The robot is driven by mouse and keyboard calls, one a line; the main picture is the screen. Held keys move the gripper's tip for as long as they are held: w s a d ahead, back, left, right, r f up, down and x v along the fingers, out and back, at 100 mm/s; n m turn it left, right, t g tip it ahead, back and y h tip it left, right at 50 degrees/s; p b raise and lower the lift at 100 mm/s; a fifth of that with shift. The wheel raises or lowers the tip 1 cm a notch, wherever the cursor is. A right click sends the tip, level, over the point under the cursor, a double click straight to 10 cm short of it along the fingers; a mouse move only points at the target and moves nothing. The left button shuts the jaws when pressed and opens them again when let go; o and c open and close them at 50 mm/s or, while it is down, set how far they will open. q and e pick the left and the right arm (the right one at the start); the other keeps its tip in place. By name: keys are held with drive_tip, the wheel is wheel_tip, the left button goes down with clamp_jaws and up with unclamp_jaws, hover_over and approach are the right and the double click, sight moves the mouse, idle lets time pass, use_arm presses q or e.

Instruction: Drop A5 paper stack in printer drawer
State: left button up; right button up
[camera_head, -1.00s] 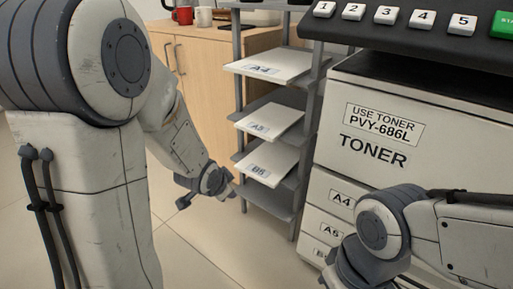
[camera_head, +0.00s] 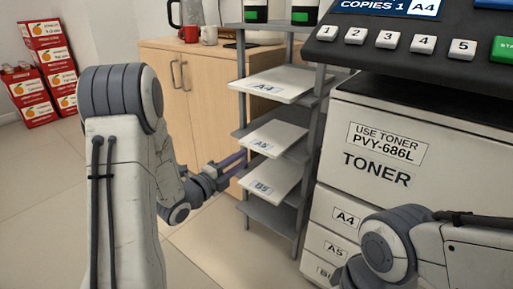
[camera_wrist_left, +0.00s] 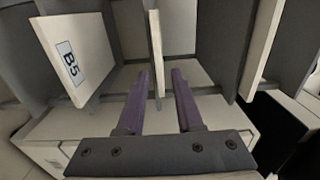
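The A5 paper stack (camera_head: 274,138) lies on the middle tier of the grey shelf rack, its labelled edge facing the aisle. My left gripper (camera_head: 238,162) is at the near left edge of this stack. In the left wrist view the two purple fingers (camera_wrist_left: 161,75) are apart, with the thin white edge of a stack (camera_wrist_left: 156,50), apparently the A5 one, between them. I see no clear contact. The printer's A5 drawer (camera_head: 336,250) is shut, below the A4 drawer (camera_head: 345,217). My right arm is in front of the printer; its fingers are out of frame.
The A4 stack (camera_head: 268,84) lies one tier above and the B5 stack (camera_head: 265,182) one tier below; B5 also shows in the left wrist view (camera_wrist_left: 78,58). Rack posts (camera_head: 311,150) stand close by. A wooden cabinet (camera_head: 200,100) is behind. Floor left of the rack is clear.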

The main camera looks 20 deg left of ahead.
sight(256, 149)
use_arm(q)
drive_tip(key=x, duration=0.5)
drive_tip(key=shift+d+f, duration=0.1)
drive_tip(key=shift+x, duration=1)
clamp_jaws()
drive_tip(key=shift+r, duration=0.2)
idle(0.4)
wheel_tip(256, 149, up, 3)
drive_tip(key=shift+f+p, duration=0.2)
drive_tip(key=shift+p, duration=0.65)
drive_tip(key=shift+f, duration=0.15)
